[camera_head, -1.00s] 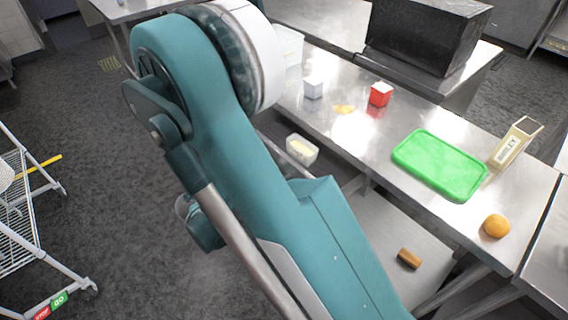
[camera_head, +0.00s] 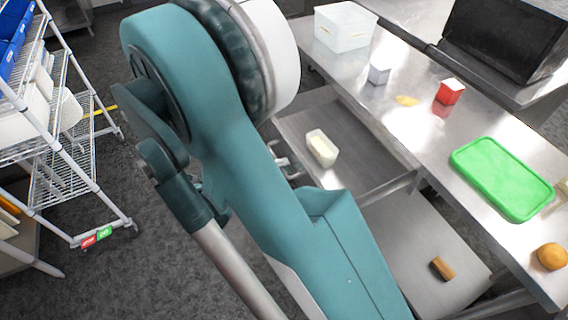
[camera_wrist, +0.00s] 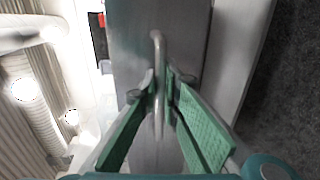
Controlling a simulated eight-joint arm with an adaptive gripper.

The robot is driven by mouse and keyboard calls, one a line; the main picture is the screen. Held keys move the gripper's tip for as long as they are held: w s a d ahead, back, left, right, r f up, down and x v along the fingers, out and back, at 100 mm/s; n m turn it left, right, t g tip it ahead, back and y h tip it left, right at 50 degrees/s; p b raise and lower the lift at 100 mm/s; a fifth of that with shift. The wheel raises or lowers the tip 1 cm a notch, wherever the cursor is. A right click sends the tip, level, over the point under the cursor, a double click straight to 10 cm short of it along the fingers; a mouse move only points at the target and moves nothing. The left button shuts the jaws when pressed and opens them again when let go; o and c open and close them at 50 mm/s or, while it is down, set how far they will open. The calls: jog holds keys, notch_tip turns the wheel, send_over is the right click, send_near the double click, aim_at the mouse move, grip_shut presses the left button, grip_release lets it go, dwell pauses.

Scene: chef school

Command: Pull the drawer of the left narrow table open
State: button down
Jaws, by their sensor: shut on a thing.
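The drawer (camera_head: 362,152) stands pulled out from under the steel tabletop (camera_head: 330,70) in the head view. A small pale open tub (camera_head: 322,149) sits inside it. In the wrist view, the grey drawer front (camera_wrist: 185,25) faces me with a bar handle (camera_wrist: 157,45) on it. My gripper (camera_wrist: 160,88) has its green-padded fingers on both sides of the handle and is closed on it. In the head view my arm hides most of the gripper and part of the drawer front.
On the tabletop are a clear bin (camera_head: 345,28), a white carton (camera_head: 379,74), a red carton (camera_head: 449,91), a green tray lid (camera_head: 500,178) and an orange fruit (camera_head: 551,256). A wire cart (camera_head: 70,165) stands left; dark floor lies between it and the table.

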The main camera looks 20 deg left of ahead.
jog(key=c, duration=2.5)
grip_release()
jog(key=shift+a, duration=0.1)
jog(key=shift+v, duration=3.65)
